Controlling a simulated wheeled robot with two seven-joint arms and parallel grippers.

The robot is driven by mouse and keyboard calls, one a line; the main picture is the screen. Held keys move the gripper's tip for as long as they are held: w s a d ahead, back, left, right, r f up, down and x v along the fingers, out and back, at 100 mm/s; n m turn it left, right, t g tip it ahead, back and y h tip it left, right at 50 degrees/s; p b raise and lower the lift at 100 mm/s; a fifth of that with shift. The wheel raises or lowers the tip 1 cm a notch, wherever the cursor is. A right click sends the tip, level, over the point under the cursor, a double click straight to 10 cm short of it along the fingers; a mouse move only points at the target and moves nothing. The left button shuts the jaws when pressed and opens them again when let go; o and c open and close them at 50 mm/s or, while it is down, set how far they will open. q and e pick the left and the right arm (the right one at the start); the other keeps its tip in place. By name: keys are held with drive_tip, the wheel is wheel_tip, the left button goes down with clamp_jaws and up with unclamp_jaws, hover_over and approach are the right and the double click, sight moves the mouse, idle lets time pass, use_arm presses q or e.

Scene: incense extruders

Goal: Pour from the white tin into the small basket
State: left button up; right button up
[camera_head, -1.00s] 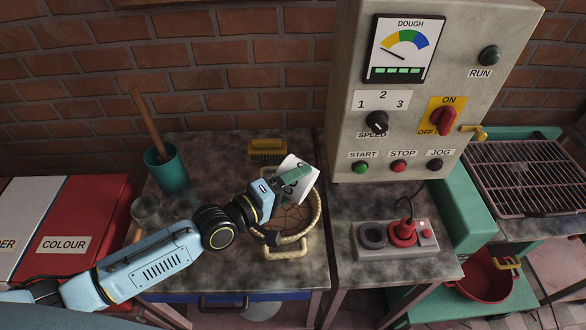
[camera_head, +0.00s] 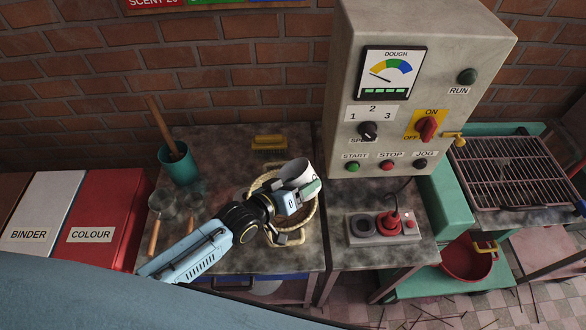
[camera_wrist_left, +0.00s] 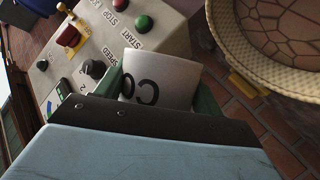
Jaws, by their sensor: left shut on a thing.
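The white tin (camera_head: 301,168) with dark lettering is held between the green fingers of my left gripper (camera_head: 305,188). It also shows between the fingers in the left wrist view (camera_wrist_left: 165,78), where its lettering is partly cut off. The tin's contents are not visible, and its exact tilt is unclear. The small basket (camera_head: 312,222), with a pale woven rim, stands on the table below and partly hidden by the gripper and tin. In the left wrist view the basket (camera_wrist_left: 222,45) is apart from the tin, and its patterned inside shows. My right gripper is not in view.
The control cabinet (camera_head: 400,45) and a grey switch box (camera_head: 400,238) are to the right. Red and white bins (camera_head: 110,205) are at the left.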

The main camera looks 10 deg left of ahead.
sight(293, 175)
use_arm(q)
drive_tip(key=m+y, duration=0.1)
drive_tip(key=a+f+m+y, duration=0.1)
drive_tip(key=m, duration=0.1)
drive_tip(key=shift+w+f+m+t, duration=0.1)
drive_tip(key=shift+f+m+t, duration=0.2)
drive_tip(key=shift+w+a+f+m+y, duration=0.1)
drive_tip(key=shift+a+f+m+y, duration=0.15)
drive_tip(key=shift+m+y, duration=0.25)
drive_tip(key=shift+r, duration=2.55)
